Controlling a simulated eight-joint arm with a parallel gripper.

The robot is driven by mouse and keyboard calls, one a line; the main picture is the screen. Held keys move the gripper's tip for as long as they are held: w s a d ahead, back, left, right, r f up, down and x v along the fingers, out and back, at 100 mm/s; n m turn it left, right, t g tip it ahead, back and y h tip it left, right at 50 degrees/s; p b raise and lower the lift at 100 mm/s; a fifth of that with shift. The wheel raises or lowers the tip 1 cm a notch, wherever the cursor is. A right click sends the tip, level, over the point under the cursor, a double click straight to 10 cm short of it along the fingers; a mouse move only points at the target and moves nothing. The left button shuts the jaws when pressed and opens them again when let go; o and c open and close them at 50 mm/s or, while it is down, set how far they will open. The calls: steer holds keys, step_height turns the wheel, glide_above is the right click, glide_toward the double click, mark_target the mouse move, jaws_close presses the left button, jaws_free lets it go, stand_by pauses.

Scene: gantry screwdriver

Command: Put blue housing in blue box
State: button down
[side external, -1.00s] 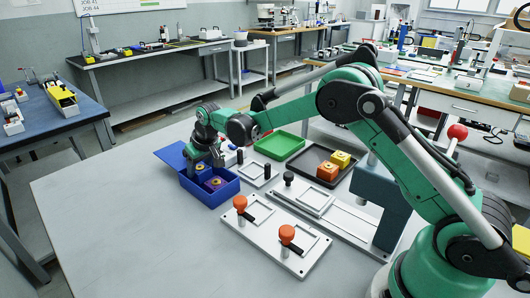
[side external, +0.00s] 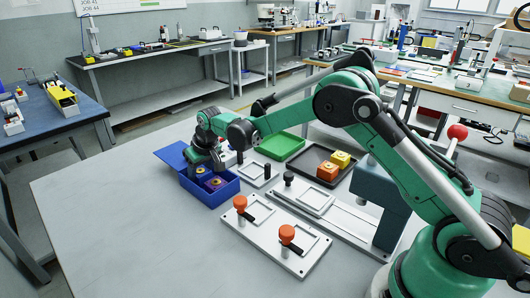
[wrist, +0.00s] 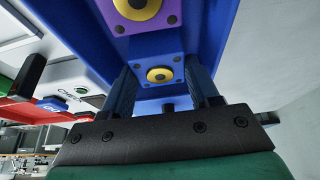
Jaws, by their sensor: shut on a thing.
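The open blue box (side external: 225,196) stands on the left of the table, its lid (side external: 172,155) raised at the left. My gripper (wrist: 163,78) is shut on the blue housing (wrist: 163,88), a blue block with a yellow round centre, between its two fingers. In the side view my gripper (side external: 215,163) reaches down over the box, and the blue housing (side external: 200,174) shows low at its opening. Whether the blue housing touches the box floor is hidden. A purple housing (wrist: 117,17) with a yellow centre sits beside it; it also shows in the side view (side external: 215,184).
A green tray (side external: 280,147) and a dark tray (side external: 320,177) with orange and yellow housings (side external: 341,159) lie right of the box. A fixture plate (side external: 272,240) with two orange-knobbed clamps stands in front. The table's left and front are clear.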

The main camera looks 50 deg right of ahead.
mark_target(201, 171)
stand_by(0.3)
steer(key=shift+c, duration=0.7)
jaws_free()
steer(key=shift+c, duration=1)
steer(key=shift+o, duration=0.7)
steer(key=shift+r, duration=3.95)
steer(key=shift+r, duration=0.1)
steer(key=s+r+t, duration=0.1)
steer(key=s+r, duration=0.3)
steer(key=s, duration=0.5)
steer(key=s+r+t, duration=0.1)
steer(key=s+r, duration=0.2)
steer(key=s, duration=0.5)
steer(key=s+f, duration=0.3)
steer(key=s, duration=0.4)
steer(key=shift+s+d+f+t, duration=0.2)
steer(key=shift+d+t, duration=0.05)
steer(key=shift+t, duration=0.15)
